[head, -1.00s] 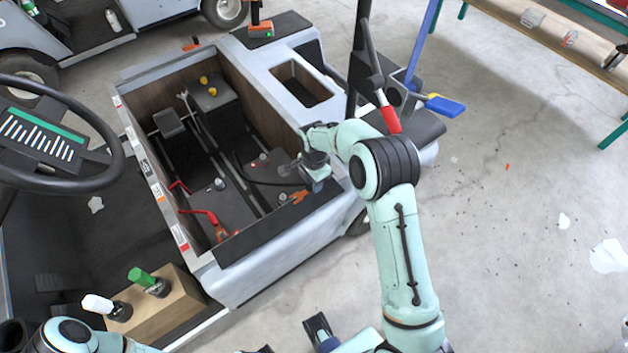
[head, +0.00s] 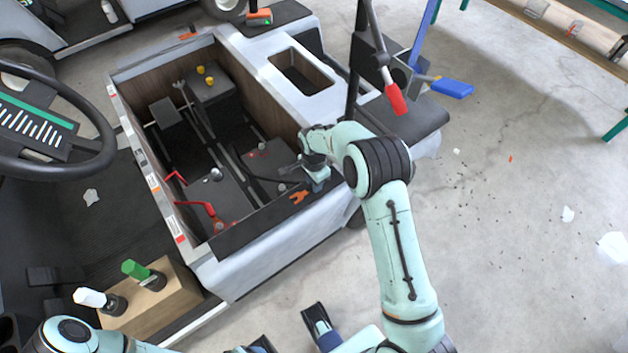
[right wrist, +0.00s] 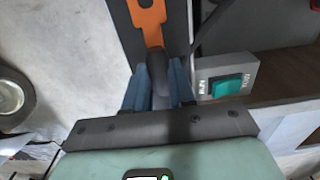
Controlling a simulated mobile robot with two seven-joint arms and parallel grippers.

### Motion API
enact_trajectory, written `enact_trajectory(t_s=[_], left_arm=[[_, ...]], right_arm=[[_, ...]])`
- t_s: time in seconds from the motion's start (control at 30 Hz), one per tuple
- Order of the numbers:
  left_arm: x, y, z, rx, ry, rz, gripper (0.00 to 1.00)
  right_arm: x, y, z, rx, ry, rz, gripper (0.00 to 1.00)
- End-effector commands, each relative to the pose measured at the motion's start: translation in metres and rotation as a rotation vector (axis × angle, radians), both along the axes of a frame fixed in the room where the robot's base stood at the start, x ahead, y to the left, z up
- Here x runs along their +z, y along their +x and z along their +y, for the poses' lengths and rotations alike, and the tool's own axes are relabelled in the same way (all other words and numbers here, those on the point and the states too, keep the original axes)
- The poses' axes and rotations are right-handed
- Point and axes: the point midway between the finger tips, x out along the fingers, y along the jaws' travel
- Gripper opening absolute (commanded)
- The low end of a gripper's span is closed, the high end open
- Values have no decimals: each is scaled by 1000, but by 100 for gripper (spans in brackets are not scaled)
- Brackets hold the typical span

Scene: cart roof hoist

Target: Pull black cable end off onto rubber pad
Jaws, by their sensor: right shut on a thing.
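My right gripper (head: 316,182) is at the near right corner of the cart's open battery bay, above the rim. The cable (head: 262,179) curves from the bay floor to the gripper. The black rubber pad (head: 262,223) lies along the near rim, just beside the gripper. My left gripper (head: 290,335) shows partly at the bottom edge, fingers apart, seemingly empty.
Red cables (head: 205,208) and a metal post (head: 215,174) are in the bay. A red-handled lever (head: 396,98) and a blue part (head: 452,88) stand behind my right arm. A grey box with a green button (right wrist: 228,85) is beside the gripper. Floor at right is mostly clear.

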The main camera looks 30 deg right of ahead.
Motion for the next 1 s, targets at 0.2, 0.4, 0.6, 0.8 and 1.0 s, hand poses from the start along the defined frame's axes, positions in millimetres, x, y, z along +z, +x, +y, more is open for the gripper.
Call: enact_trajectory(t_s=[0.2, 0.4, 0.6, 0.8, 1.0], left_arm=[[0, 0, 0, 0, 0, 0, 72], [0, 0, 0, 0, 0, 1, 72], [2, -1, 0, -1, -1, 3, 72], [5, -2, 0, -1, -2, 8, 72], [9, -3, 0, -4, -3, 15, 72]], right_arm=[[1, 0, 0, 0, 0, -1, 54], [0, 0, 0, 0, 0, 0, 54], [14, 1, 0, 0, 0, -4, 54], [56, 1, 0, -1, 0, -6, 54], [100, 1, 1, 0, 0, -5, 54]])
